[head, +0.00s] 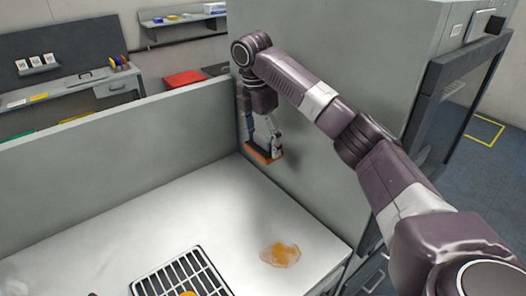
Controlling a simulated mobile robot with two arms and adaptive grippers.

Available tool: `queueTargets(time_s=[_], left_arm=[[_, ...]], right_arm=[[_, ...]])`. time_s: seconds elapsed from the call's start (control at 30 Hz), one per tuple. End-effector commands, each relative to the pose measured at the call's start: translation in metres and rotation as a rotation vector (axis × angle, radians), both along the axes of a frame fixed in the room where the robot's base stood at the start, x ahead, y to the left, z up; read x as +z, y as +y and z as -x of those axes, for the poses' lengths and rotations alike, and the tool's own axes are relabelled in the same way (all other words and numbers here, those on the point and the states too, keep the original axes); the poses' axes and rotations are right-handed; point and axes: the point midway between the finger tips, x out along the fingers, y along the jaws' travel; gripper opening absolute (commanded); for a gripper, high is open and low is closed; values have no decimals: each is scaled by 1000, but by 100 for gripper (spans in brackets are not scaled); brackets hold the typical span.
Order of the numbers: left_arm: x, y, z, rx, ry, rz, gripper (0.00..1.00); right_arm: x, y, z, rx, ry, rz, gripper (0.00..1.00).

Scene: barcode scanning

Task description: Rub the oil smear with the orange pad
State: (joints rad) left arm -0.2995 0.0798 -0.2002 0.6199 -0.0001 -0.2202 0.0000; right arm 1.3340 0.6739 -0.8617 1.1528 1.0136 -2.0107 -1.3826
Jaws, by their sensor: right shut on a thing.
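The oil smear (280,254) is an amber-brown patch with a paler edge on the white worktop, near its right front edge. My right gripper (263,139) is at the back right corner of the worktop, close to the grey cabinet side. It is shut on the orange pad (264,156), which shows as a dark block with an orange lower edge. The pad is behind the smear and apart from it; it looks raised above the worktop, though the exact gap is hard to tell. My left gripper is not in view.
A tall grey cabinet (345,110) stands at the right and a low grey panel (110,165) runs along the back. A metal rack (170,275) with a yellow thing in it sits at the front. The worktop (200,208) between rack, panel and smear is clear.

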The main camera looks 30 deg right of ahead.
Motion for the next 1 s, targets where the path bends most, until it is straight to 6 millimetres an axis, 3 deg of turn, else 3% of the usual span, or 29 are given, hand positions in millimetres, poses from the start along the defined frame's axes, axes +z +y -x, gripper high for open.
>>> queueTargets(time_s=[0.27,0.3,0.47,0.67,1.0], left_arm=[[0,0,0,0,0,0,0],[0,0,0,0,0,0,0],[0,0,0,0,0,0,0],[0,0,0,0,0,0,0],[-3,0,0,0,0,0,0]], right_arm=[[1,0,0,-1,1,0,47],[1,0,0,-1,1,0,69],[1,0,0,-1,0,0,53],[1,8,1,-55,-2,1,53],[-4,69,21,-503,-1,2,53]])
